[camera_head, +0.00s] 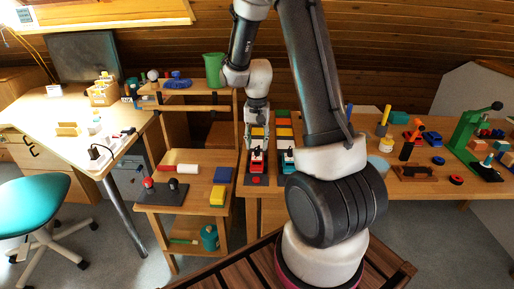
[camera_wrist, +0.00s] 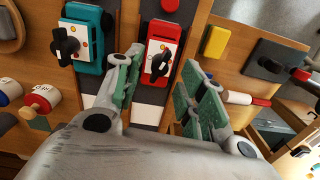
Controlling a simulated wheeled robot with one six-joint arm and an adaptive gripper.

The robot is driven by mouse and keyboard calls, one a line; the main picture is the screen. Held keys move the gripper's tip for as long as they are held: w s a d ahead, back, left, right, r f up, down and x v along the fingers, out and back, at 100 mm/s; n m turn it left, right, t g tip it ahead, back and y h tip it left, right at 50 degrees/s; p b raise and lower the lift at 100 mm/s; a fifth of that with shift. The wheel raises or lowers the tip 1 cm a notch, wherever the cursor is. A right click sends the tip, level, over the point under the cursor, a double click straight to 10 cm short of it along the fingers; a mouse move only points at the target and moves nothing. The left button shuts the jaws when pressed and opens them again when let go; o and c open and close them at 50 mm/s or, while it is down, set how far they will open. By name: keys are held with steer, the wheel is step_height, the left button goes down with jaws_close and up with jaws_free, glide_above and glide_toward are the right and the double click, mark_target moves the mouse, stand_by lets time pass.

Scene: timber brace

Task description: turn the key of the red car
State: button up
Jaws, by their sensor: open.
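The red car (camera_head: 257,166) stands on a dark strip on the wooden table, below my gripper (camera_head: 256,143). In the wrist view the red car (camera_wrist: 179,29) has a white panel with a black key (camera_wrist: 158,63) on it. My gripper (camera_wrist: 161,66) is open there, with one green-padded finger on each side of the key's panel. The fingers look apart from the key, though I cannot tell the height gap. A teal car (camera_head: 288,161) stands beside the red one; it also shows in the wrist view (camera_wrist: 95,18) with its own black key (camera_wrist: 68,43).
A red button (camera_head: 256,181) lies in front of the red car. Yellow (camera_head: 218,196) and blue (camera_head: 223,174) blocks and a red-and-white roller (camera_head: 180,169) lie on the shelf at left. A green clamp (camera_head: 467,131) stands on the table at right.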

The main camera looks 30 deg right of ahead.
mark_target(257, 148)
step_height(257, 148, up, 9)
steer(key=shift+f, duration=0.1)
